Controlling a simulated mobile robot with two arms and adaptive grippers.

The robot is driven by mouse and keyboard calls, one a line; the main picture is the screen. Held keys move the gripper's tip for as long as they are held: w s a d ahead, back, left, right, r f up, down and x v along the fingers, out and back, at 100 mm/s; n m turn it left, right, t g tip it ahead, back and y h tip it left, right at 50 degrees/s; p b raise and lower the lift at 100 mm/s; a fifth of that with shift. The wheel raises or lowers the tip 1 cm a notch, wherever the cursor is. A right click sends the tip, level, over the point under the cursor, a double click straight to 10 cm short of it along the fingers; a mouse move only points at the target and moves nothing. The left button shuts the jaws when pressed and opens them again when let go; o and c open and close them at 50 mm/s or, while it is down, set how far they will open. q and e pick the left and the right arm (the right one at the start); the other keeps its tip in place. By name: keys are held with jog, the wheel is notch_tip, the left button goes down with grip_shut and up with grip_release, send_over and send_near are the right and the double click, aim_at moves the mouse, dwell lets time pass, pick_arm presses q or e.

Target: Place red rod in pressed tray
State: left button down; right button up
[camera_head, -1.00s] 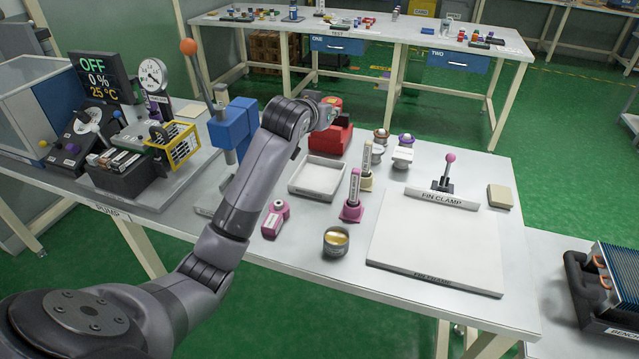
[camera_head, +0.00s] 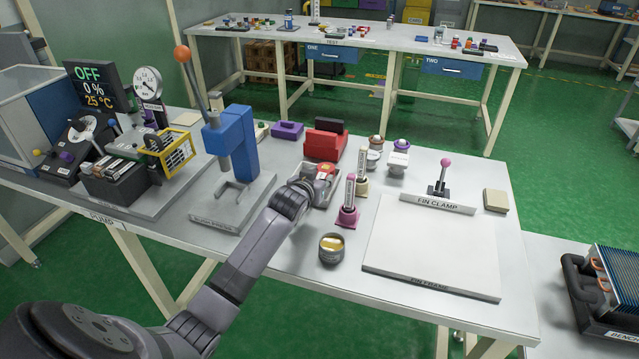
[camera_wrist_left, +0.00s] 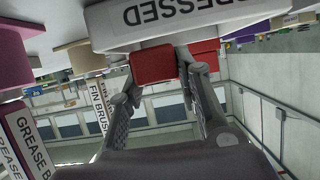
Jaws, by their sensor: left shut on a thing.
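My left gripper (camera_head: 322,182) is over the white tray, at the table's middle. In the left wrist view, the tray (camera_wrist_left: 190,18) shows upside down with the label PRESSED, close to the fingertips. My left gripper (camera_wrist_left: 160,85) is shut on the red rod (camera_wrist_left: 153,64), whose blocky red end shows between the fingers. In the head view the gripper and arm hide most of the tray and the rod. I cannot tell whether the rod touches the tray. My right gripper is not in view.
A red box-like holder (camera_head: 323,144) stands behind the tray. The pink-based brush stand (camera_head: 347,214), a cream-based one (camera_head: 361,184) and a round tin (camera_head: 332,248) stand close on the right. The blue press (camera_head: 232,142) is to the left. The white fin clamp plate (camera_head: 432,250) lies farther right.

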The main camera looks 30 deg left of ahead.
pick_arm(q)
jog(key=shift+f, duration=0.6)
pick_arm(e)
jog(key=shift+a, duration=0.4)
pick_arm(q)
jog(key=shift+f, duration=0.65)
jog(key=c, duration=1.2)
grip_release()
jog(key=shift+s+d+f, duration=0.1)
jog(key=shift+f, duration=0.05)
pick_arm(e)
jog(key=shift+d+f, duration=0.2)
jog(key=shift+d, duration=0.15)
